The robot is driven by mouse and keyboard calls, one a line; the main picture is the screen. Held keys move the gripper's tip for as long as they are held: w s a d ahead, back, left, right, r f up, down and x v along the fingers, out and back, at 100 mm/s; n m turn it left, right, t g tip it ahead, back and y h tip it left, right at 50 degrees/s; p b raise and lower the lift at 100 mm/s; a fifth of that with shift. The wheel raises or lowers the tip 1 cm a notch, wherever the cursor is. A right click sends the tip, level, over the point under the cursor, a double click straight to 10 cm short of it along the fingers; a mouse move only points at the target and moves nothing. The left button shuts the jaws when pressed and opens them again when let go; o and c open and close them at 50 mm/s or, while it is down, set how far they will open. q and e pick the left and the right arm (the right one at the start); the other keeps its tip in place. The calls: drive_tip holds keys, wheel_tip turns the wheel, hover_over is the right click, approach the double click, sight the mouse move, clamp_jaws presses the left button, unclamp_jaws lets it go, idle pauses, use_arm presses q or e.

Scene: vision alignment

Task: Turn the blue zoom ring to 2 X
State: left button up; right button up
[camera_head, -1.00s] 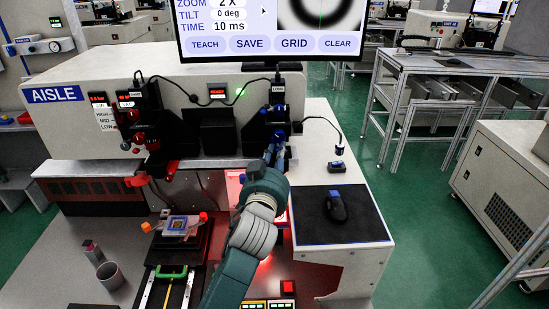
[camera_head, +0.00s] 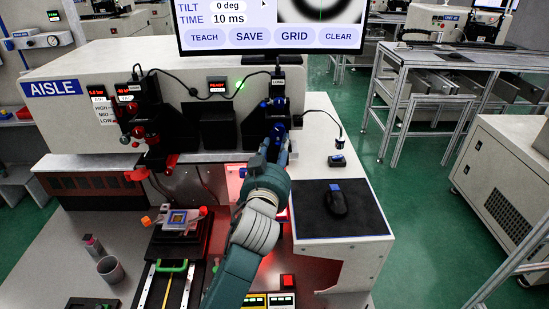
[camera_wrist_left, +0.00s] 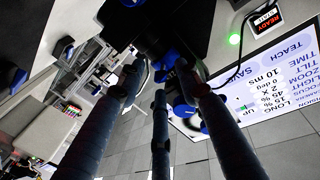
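The long camera's dark lens unit hangs on the right of the machine front, with blue knobs or rings (camera_head: 276,103) on it. Blue parts (camera_wrist_left: 170,62) also show near my fingertips in the left wrist view. I cannot tell which is the zoom ring. My left gripper (camera_head: 278,143) reaches up to just below the lens unit. In the left wrist view its fingers (camera_wrist_left: 160,85) are spread with gaps, close to the blue parts; contact is unclear. The monitor (camera_wrist_left: 255,85) reads zoom 2 X there. My right gripper is out of view.
A second camera unit with red knobs (camera_head: 138,131) hangs to the left. A stage with a chip (camera_head: 178,218), a grey cup (camera_head: 110,269) and a red button (camera_head: 288,281) are on the lower surface.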

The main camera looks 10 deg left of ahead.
use_arm(q)
drive_tip(key=s, duration=1.1)
drive_tip(key=shift+s, duration=0.2)
drive_tip(key=shift+f, duration=0.1)
